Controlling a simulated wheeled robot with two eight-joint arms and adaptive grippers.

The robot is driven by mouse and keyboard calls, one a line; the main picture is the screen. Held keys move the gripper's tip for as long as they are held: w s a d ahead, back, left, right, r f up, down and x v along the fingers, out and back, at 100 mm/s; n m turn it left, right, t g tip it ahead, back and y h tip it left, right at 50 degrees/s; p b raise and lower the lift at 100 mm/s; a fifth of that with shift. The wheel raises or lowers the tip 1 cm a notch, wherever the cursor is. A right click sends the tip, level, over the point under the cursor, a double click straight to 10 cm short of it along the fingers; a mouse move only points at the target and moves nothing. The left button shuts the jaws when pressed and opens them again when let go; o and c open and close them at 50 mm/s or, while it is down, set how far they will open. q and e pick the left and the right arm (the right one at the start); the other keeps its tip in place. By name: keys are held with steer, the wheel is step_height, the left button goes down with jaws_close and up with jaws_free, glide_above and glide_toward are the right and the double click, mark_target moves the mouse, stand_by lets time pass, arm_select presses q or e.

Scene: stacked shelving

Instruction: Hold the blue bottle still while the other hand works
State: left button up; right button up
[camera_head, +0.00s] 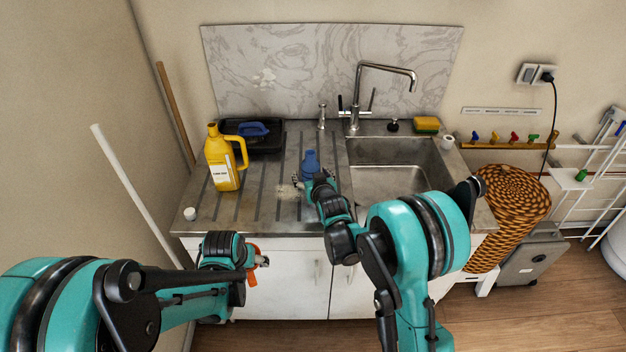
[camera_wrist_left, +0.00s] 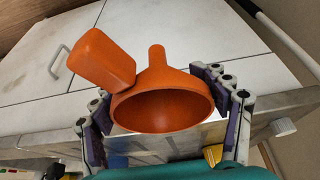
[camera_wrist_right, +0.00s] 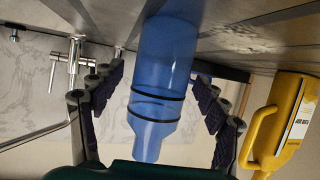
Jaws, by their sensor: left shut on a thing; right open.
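The blue bottle (camera_head: 311,161) stands on the ribbed metal drainboard, left of the sink. My right gripper (camera_head: 315,182) is at it. In the right wrist view the translucent blue bottle (camera_wrist_right: 165,65), with dark bands, is between the open fingers, with gaps visible on both sides. My left gripper (camera_head: 260,260) is shut on an orange funnel (camera_wrist_left: 163,100) with a block-like handle, and holds it low in front of the white cabinet. In the head view only a bit of the funnel (camera_head: 251,278) shows; my left wrist hides the rest.
A yellow jug (camera_head: 222,172) stands left of the bottle, with a black tray (camera_head: 265,143) behind it. The sink basin (camera_head: 385,185) and tall tap (camera_head: 356,90) are to the right.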

steer(key=shift+c, duration=0.2)
steer(key=c, duration=1.2)
arm_select(q)
steer(key=shift+w+a+r, duration=0.1)
steer(key=shift+w+r, duration=0.15)
steer(key=shift+w, duration=0.1)
steer(key=w+r+m, duration=0.1)
steer(key=w+r, duration=0.2)
steer(key=w+r+m+h, duration=0.1)
steer(key=w+r, duration=0.2)
steer(key=w+d+r+m, duration=0.1)
steer(key=w+r, duration=0.3)
steer(key=shift+r+m, duration=0.1)
steer(key=shift+m, duration=0.2)
steer(key=w+d+r+m, duration=0.1)
steer(key=w+d+r, duration=1.5)
steer(key=d+r, duration=0.1)
steer(key=shift+w+r+h, duration=0.25)
steer(key=shift+w+h, duration=0.1)
steer(key=shift+h, duration=0.05)
steer(key=shift+d, duration=0.1)
